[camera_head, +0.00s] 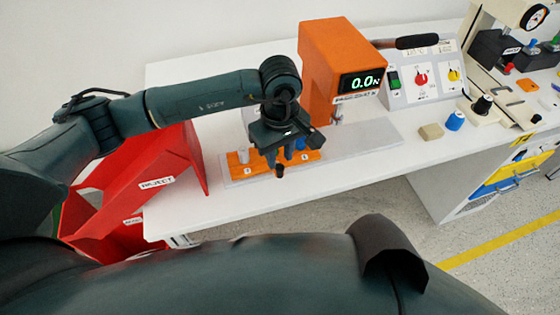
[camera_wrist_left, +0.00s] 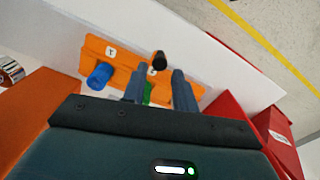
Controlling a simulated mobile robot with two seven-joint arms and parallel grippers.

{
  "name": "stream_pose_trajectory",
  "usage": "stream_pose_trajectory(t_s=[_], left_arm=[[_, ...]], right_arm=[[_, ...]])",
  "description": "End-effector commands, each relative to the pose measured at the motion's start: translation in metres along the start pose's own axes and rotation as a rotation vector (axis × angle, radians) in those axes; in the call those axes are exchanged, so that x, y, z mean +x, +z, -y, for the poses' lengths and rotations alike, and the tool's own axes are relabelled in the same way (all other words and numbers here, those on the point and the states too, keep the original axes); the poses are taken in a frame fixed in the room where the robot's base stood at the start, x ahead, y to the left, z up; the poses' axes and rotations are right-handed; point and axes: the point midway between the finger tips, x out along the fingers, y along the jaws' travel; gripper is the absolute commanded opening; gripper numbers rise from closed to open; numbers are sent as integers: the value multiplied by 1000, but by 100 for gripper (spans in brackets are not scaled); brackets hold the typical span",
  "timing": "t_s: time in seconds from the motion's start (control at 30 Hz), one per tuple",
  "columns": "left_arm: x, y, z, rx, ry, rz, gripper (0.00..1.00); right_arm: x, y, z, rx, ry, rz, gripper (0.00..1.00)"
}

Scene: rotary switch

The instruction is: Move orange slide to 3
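The orange slide (camera_head: 235,165) lies on a grey base plate (camera_head: 235,181) on the white table, with numbered labels and coloured pegs along it. It also shows in the left wrist view (camera_wrist_left: 93,50), with a blue peg (camera_wrist_left: 100,74), a black knob (camera_wrist_left: 158,60) and part of a green peg (camera_wrist_left: 148,93). In the head view a pale peg (camera_head: 243,157) stands at its left end. My left gripper (camera_wrist_left: 158,78) points down over the slide's middle. Its fingers are apart, with the green peg partly between them; contact cannot be told. My right gripper is not in view.
An orange press (camera_head: 325,60) with a display reading 0.0 stands close behind and right of the slide. A red reject bin (camera_head: 180,160) is at the left. A control panel (camera_head: 425,75), a tan block (camera_head: 430,131) and a blue spool (camera_head: 455,121) are to the right.

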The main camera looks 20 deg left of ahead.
Motion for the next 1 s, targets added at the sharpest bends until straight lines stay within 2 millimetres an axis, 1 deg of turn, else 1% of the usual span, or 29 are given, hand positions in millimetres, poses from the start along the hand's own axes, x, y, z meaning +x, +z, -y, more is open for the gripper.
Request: stream_pose_trajectory(t_s=[0.03,0.1,0.23,0.4,0.63,0.9,0.97,1.0], left_arm=[[9,1,1,0,-3,2,28],[19,1,1,1,-3,3,28],[33,1,0,1,-1,2,28],[39,1,0,2,1,1,28],[39,1,0,2,1,1,28],[39,1,0,1,2,1,6],[39,1,0,1,2,1,1],[39,1,0,1,2,1,0]], right_arm=[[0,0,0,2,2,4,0],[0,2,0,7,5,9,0],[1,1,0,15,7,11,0],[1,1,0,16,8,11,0],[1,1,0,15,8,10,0],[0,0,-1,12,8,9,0],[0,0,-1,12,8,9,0],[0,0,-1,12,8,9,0]])
